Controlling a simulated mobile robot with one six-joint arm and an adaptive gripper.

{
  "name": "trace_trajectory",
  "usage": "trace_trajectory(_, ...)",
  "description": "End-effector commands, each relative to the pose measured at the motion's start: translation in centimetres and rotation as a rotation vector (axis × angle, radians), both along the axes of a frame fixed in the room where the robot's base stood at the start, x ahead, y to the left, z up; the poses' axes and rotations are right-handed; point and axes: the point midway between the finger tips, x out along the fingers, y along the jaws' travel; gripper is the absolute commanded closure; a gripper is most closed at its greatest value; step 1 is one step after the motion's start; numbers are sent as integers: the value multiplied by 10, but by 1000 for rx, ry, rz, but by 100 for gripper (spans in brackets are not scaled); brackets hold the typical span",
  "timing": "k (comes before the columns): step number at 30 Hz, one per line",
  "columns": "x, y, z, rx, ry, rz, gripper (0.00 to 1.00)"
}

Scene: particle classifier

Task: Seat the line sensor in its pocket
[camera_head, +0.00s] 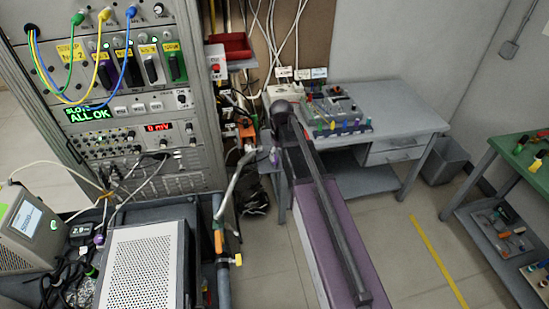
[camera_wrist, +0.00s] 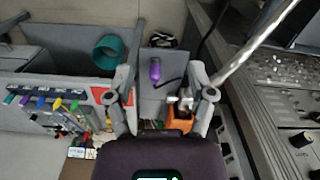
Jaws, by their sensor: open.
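A small purple plug-like piece (camera_wrist: 155,70) with a dark cable lies on a grey surface in the wrist view, beyond my fingertips. It may be the line sensor, but I cannot tell for sure. It also shows in the head view (camera_head: 274,157). An orange block (camera_wrist: 179,121) with a metal fitting sits at the inner side of my right finger; it shows in the head view (camera_head: 246,130) beside the rack. I cannot make out the sensor's pocket. My gripper (camera_wrist: 163,85) is open, with nothing seen held between its fingers.
A pale metal pipe (camera_wrist: 255,47) runs up to the right from the orange block. The instrument rack (camera_wrist: 285,120) stands close on the right. A grey bench (camera_head: 400,103) carries a row of coloured plugs.

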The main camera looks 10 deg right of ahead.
Motion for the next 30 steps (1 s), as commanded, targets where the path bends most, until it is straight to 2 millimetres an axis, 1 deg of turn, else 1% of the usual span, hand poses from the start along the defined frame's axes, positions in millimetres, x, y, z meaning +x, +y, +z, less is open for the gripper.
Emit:
trace_trajectory(1,28,0,7,0,0,17,30)
trace_trajectory(3,50,-1,10,0,0,40,30)
trace_trajectory(6,74,-1,14,0,0,68,30)
trace_trajectory(9,90,-1,16,1,0,86,30)
trace_trajectory(12,97,-1,17,1,0,97,30)
trace_trajectory(14,99,-1,17,1,0,100,30)
trace_trajectory(25,98,-1,16,0,0,100,30)
trace_trajectory(30,98,-1,10,0,0,100,30)
